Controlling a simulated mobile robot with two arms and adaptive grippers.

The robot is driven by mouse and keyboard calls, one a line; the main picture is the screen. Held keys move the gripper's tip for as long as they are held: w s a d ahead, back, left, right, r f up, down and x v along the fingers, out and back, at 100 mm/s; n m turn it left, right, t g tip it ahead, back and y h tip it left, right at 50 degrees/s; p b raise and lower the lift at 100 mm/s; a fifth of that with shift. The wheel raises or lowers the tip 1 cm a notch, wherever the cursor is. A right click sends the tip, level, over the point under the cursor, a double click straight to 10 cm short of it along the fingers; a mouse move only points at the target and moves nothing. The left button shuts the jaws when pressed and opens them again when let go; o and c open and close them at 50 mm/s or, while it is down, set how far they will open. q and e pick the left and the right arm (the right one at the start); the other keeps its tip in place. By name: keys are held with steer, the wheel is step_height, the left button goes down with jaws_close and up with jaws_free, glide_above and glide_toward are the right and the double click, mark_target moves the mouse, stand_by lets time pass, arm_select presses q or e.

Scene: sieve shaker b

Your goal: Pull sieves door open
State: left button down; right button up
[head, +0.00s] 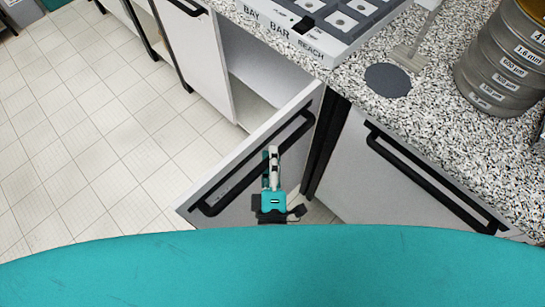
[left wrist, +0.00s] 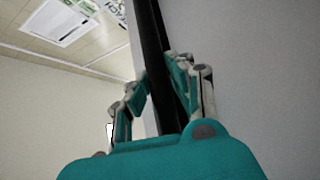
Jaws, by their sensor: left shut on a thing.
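The light grey cabinet door (head: 232,165) stands swung out from the cabinet below the counter, hinged on its right side. It has a long black bar handle (head: 225,196). My left gripper (head: 270,158) is at the middle of this door, shut on the handle. In the left wrist view, the black handle (left wrist: 154,45) runs between the two fingers of the left gripper (left wrist: 157,80), with the grey door (left wrist: 240,60) on the right. The cabinet interior (head: 262,65) shows through the opening. My right gripper is in neither view.
A speckled counter (head: 425,125) lies above the cabinets, with a stack of labelled sieves (head: 500,65), a dark round disc (head: 388,80) and a labelled tray (head: 335,45). Another closed door (head: 385,180) with a black handle is on the right. Tiled floor (head: 85,140) at left is clear.

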arm_select(q)
steer(key=c, duration=1.6)
jaws_free()
steer(key=shift+w+r, duration=0.2)
steer(key=shift+r, duration=0.2)
steer(key=o, duration=0.4)
steer(key=shift+d+f, duration=0.1)
steer(key=shift+f, duration=0.05)
steer(key=shift+o, duration=0.2)
steer(key=shift+s+f, duration=0.15)
steer(key=s+f, duration=0.1)
steer(key=s, duration=0.6)
steer(key=shift+s, duration=0.15)
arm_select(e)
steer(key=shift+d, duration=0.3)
